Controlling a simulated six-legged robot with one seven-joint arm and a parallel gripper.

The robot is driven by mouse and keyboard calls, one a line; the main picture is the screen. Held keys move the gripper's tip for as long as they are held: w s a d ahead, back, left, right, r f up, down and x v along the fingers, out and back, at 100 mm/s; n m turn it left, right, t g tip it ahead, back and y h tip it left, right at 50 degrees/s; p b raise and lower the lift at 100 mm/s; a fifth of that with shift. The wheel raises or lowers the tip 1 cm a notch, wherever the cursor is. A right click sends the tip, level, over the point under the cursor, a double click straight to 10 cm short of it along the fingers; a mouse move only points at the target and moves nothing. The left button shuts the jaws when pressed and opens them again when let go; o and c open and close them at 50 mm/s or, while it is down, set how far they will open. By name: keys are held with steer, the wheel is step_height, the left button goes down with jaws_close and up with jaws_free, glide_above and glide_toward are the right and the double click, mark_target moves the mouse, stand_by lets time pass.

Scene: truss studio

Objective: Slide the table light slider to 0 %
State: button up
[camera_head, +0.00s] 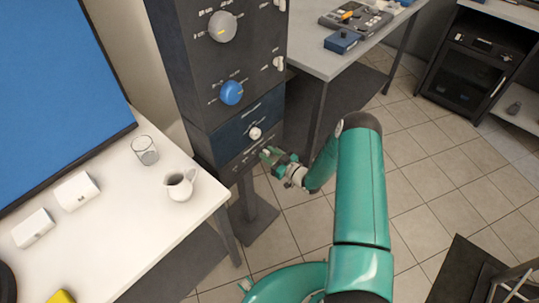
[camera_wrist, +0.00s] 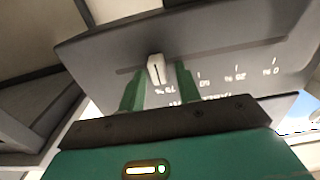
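In the wrist view the slider's pale handle (camera_wrist: 156,68) sits in a dark slot on a grey panel (camera_wrist: 100,50), near the upside-down 75 % mark. The scale runs right to 0 % at the far end. My gripper (camera_wrist: 160,80) is open, its green fingers on either side of the handle with visible gaps. Whether the fingertips reach fully around it is hard to tell. In the head view my gripper (camera_head: 267,154) is at the lowest panel (camera_head: 236,166) of the dark control column; the handle is not clearly visible there.
Above that panel are a white knob (camera_head: 255,133), a blue dial (camera_head: 231,92) and a grey dial (camera_head: 222,26). A white table (camera_head: 120,235) at left holds a glass (camera_head: 145,150) and a small jug (camera_head: 179,184).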

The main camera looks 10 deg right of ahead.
mark_target(235, 174)
jaws_close()
steer(key=shift+a, duration=0.1)
steer(key=s+a, duration=0.3)
steer(key=a, duration=0.1)
steer(key=s+a, duration=0.3)
steer(key=a, duration=0.1)
steer(key=s+a, duration=0.3)
steer(key=a, duration=0.1)
steer(key=shift+a, duration=0.15)
steer(key=shift+s+a, duration=0.1)
steer(key=shift+o, duration=1.1)
jaws_free()
